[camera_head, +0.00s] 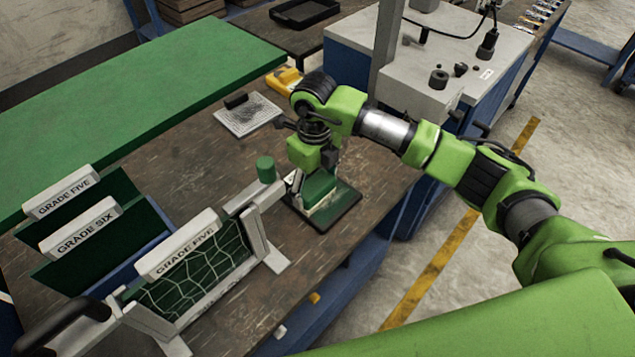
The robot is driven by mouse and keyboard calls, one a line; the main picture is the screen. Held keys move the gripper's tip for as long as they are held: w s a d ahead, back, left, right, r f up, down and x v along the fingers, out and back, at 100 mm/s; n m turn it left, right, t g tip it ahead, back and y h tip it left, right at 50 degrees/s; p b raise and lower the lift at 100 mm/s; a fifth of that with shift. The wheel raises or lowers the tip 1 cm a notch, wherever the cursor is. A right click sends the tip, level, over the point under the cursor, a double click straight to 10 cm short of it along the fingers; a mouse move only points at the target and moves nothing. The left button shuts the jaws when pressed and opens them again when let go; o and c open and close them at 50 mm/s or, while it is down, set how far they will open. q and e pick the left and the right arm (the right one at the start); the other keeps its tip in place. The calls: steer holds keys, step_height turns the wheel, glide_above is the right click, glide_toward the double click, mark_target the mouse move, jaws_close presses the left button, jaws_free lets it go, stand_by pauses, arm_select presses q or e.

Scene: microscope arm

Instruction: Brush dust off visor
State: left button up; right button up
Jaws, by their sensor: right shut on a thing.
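My right gripper (318,168) points down over a black base plate (345,208) near the bench's right edge. It is shut on a green block (320,188) with a pale lower part, just above or on the plate; I cannot tell if they touch. The fingertips are mostly hidden by the wrist. No brush can be made out for certain. A framed panel with a pale cracked-line pattern (195,285) stands to the left, labelled GRADE FIVE; I cannot tell whether this is the visor. My left gripper is not in view.
A green-capped post (266,170) stands close left of the gripper. A grey textured pad (248,116) and a yellow item (284,80) lie behind. Graded green panels (85,235) stand at left. A blue cabinet (350,65) is at back right. The bench's middle (180,165) is mostly clear.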

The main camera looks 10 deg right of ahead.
mark_target(327, 174)
steer(key=shift+w+d+b, duration=0.35)
steer(key=shift+w+d, duration=0.1)
steer(key=shift+d, duration=0.15)
steer(key=shift+w+d+r, duration=0.1)
steer(key=shift+w+d, duration=0.05)
steer(key=shift+d, duration=0.15)
steer(key=shift+w+d+b, duration=0.35)
steer(key=shift+d+b, duration=0.05)
steer(key=shift+d, duration=0.05)
steer(key=shift+w+d, duration=0.25)
steer(key=shift+d, duration=0.1)
